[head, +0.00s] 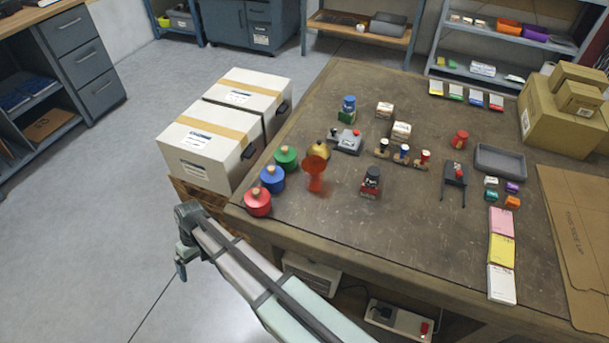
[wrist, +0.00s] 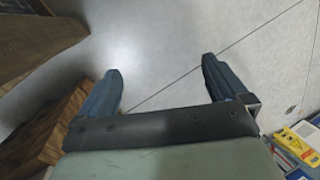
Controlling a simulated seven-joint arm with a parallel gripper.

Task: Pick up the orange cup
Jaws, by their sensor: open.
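An orange-red, cup-like thing (head: 315,168) stands on the table near its left side, beside a yellow-brown rounded item and close to the green round container. Its lower part looks blurred, so its exact shape is hard to tell. My gripper (head: 181,268) hangs off the table's left front corner, over the floor, well to the left of and nearer than the cup. In the wrist view my gripper (wrist: 160,72) has its two blue fingers spread wide with only grey floor between them. The cup does not show in the wrist view.
Red (head: 257,203), blue (head: 272,179) and green (head: 286,158) round containers line the table's left edge. White boxes (head: 212,140) stand left of the table (head: 420,235). A dark-and-red stamp-like item (head: 371,183) is right of the cup. The table's front middle is clear.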

